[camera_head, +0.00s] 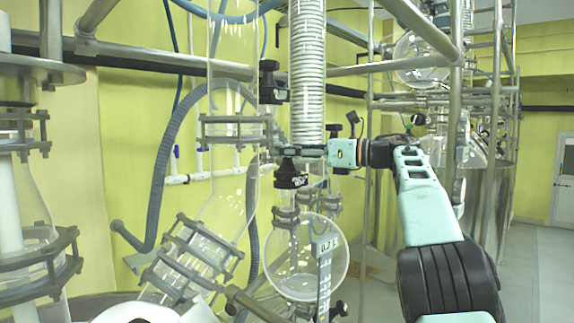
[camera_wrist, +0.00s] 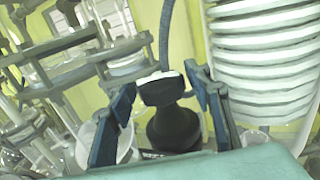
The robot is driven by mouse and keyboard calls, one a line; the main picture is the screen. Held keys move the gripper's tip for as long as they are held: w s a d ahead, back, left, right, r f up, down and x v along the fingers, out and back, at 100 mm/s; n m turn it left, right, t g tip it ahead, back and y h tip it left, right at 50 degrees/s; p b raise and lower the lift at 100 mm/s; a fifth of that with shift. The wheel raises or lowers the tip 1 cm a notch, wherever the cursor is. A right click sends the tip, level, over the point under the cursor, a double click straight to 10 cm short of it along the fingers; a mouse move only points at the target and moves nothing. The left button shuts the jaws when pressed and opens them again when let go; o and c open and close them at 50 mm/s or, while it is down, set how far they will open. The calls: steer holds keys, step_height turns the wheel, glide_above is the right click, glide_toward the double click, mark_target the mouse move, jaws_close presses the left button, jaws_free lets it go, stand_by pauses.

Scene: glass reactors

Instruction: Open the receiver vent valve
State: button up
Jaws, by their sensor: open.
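My gripper (camera_head: 303,151) reaches left from my pale green arm, just below the coiled glass column. In the wrist view my gripper (camera_wrist: 163,84) is open, with one dark finger on each side of a black valve knob (camera_wrist: 160,91). The knob has a flat top and a wider black body below it. I cannot tell whether either finger touches it. In the head view a black valve part (camera_head: 290,174) sits just under my gripper; I cannot tell if it is the same knob. The round glass receiver (camera_head: 305,257) hangs below, with a label strip (camera_head: 324,275) in front.
The coiled column (camera_head: 307,80) rises close above my gripper and fills the right of the wrist view (camera_wrist: 262,60). Metal frame pipes (camera_head: 399,63) cross behind and above my arm. A large glass vessel neck (camera_head: 228,185) with clamps stands left. Open floor (camera_head: 535,250) shows at right.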

steer(key=shift+f+m+t+h+b, duration=0.25)
steer(key=shift+m+t+b, duration=0.3)
steer(key=shift+b, duration=0.7)
steer(key=shift+f+m+t+h+b, duration=0.1)
steer(key=shift+m+t+h+b, duration=0.25)
steer(key=shift+t+b, duration=0.65)
steer(key=m+t+h+b, duration=0.2)
steer(key=b, duration=0.3)
steer(key=shift+s+a+t, duration=0.1)
steer(key=shift+t, duration=0.25)
steer(key=shift+r+m+t+h+b, duration=0.15)
steer(key=shift+m+t+h+b, duration=0.65)
steer(key=shift+m+b, duration=0.15)
steer(key=shift+r+m+t+h, duration=0.15)
steer(key=shift+m+t+h, duration=0.2)
steer(key=shift+t+h, duration=0.05)
steer(key=shift+d, duration=0.2)
steer(key=c, duration=0.9)
steer(key=shift+w+d+r+n+g+y+p, duration=0.1)
steer(key=shift+w+r+n+g+y+p, duration=0.1)
steer(key=shift+n+g+y+p, duration=0.6)
steer(key=shift+c, duration=0.3)
steer(key=n+g+y+p, duration=0.2)
steer(key=n+g+p, duration=0.1)
steer(key=p, duration=0.4)
steer(key=shift+g+y, duration=0.4)
steer(key=shift+g, duration=0.1)
steer(key=shift+n+g+y+p, duration=0.45)
steer(key=shift+g+p, duration=0.25)
steer(key=shift+p, duration=0.55)
